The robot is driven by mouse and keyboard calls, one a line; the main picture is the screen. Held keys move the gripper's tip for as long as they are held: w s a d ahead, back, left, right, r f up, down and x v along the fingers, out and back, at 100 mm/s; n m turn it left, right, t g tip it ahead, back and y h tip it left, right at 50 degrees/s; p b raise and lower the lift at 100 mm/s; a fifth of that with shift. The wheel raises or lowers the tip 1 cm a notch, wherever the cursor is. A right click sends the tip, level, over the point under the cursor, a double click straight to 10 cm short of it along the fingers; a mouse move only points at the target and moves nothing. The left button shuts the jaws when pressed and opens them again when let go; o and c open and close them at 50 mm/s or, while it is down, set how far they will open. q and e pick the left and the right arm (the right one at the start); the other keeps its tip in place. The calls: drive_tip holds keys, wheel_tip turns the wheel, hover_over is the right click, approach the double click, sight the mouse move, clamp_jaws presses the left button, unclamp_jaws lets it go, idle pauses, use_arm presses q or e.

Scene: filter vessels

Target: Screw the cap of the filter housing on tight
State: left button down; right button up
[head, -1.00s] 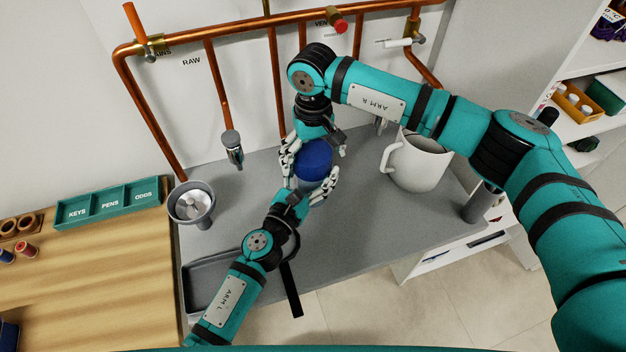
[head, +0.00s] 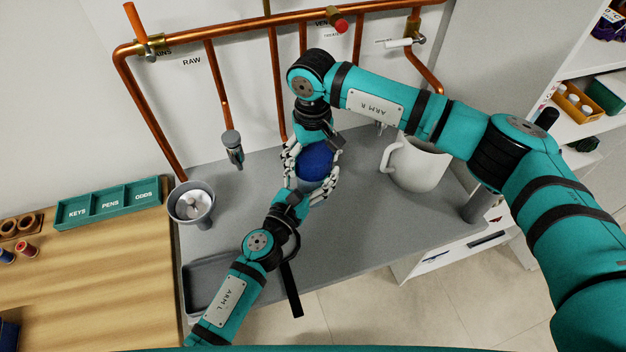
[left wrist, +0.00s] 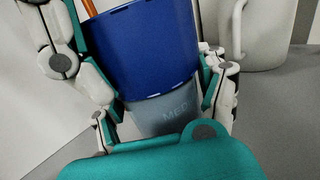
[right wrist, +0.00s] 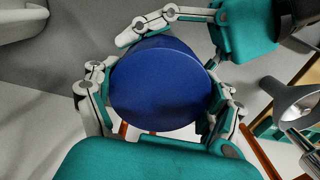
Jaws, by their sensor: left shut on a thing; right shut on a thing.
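The filter housing's blue cap (head: 316,160) sits on top of the grey body; in the left wrist view the cap (left wrist: 150,45) meets the body (left wrist: 165,115), which carries a partly visible label. I cannot tell how tight the thread is. My left gripper (head: 311,190) is shut on the housing body, one finger on each side, below the cap. My right gripper (head: 314,153) comes from above and is shut on the cap; in the right wrist view its fingers flank the round cap top (right wrist: 160,88). The body is mostly hidden in the head view.
A white mug (head: 415,160) stands to the right on the grey bench (head: 350,240). A grey cup with a funnel-like insert (head: 191,204) stands to the left. Copper pipes (head: 215,90) with taps run behind. A shallow grey tray (head: 195,290) lies at the front left.

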sight(313, 151)
use_arm(q)
drive_tip(key=shift+w+a+r, duration=0.2)
drive_tip(key=shift+a, duration=0.1)
use_arm(e)
drive_tip(key=shift+w+d, duration=0.1)
drive_tip(key=shift+d, duration=0.1)
drive_tip(key=o, duration=1.2)
drive_tip(key=shift+c, duration=0.2)
drive_tip(key=shift+r, duration=2.3)
drive_tip(key=shift+a, duration=0.1)
drive_tip(key=shift+r, duration=0.1)
wheel_tip(313, 151, up, 12)
